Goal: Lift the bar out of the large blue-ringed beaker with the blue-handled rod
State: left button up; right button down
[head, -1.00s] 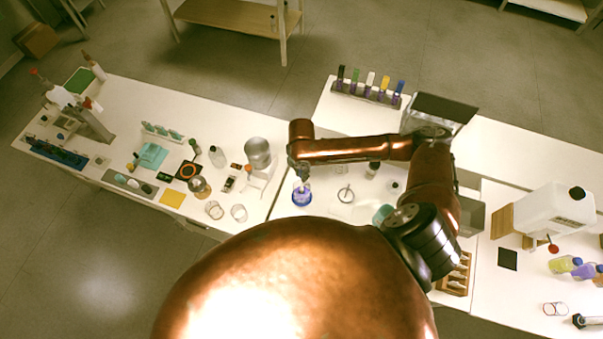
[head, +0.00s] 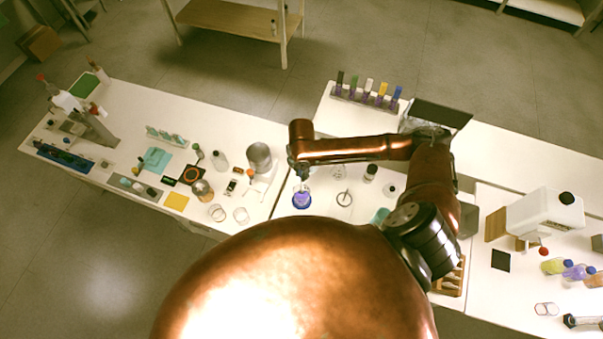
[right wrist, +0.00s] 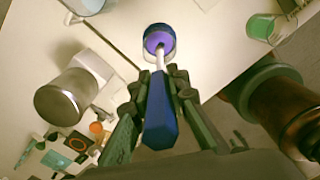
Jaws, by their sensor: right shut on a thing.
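The large blue-ringed beaker (head: 301,201) stands on the bench left of centre, with purple contents. It also shows at the top of the right wrist view (right wrist: 159,37). My right gripper (head: 304,179) is above the beaker, fingers pointing down. In the right wrist view my right gripper (right wrist: 158,84) is shut on the blue handle of the rod (right wrist: 160,118). The rod's pale shaft runs from the fingers to the beaker's mouth, and its tip reaches the purple contents. I cannot make out the bar. My left gripper is not in view.
A metal cylinder (head: 259,157) stands left of the beaker. A round wire-like item (head: 344,198) and a dark-capped bottle (head: 370,172) are to its right. A beaker of green liquid (right wrist: 266,28) stands nearby. A rack of coloured items (head: 367,94) is behind.

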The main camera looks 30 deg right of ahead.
jog(key=shift+r+p, duration=0.45)
jog(key=shift+r, duration=2.4)
